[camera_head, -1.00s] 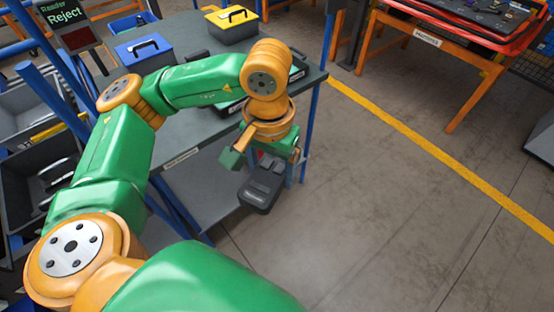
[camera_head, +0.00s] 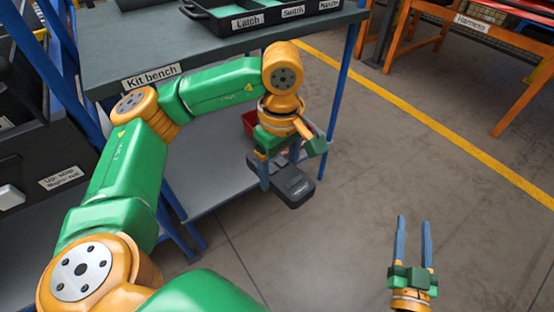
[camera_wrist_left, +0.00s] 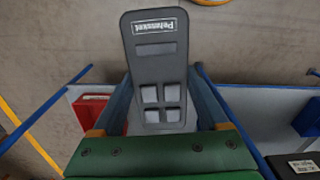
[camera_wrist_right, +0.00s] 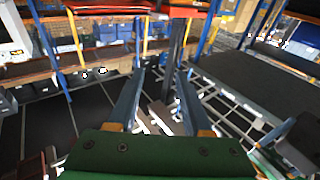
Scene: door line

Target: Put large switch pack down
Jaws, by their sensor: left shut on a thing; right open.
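The large switch pack (camera_head: 292,184) is a dark grey slab with a label and several light buttons; it also fills the middle of the left wrist view (camera_wrist_left: 155,60). My left gripper (camera_head: 282,168) is shut on it and holds it in the air, beside the front edge of the kit bench (camera_head: 110,60). In the left wrist view its fingers lie on both sides of the pack. My right gripper (camera_head: 413,222) is open and empty, at the lower right of the head view over the floor.
A black tray with compartments labelled Latch and Switch (camera_head: 240,24) stands on the bench top. A lower shelf (camera_head: 205,180) carries a red bin (camera_head: 248,122). Dark bins stand at the left. An orange Harness table (camera_head: 490,30) is at upper right, with open floor between.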

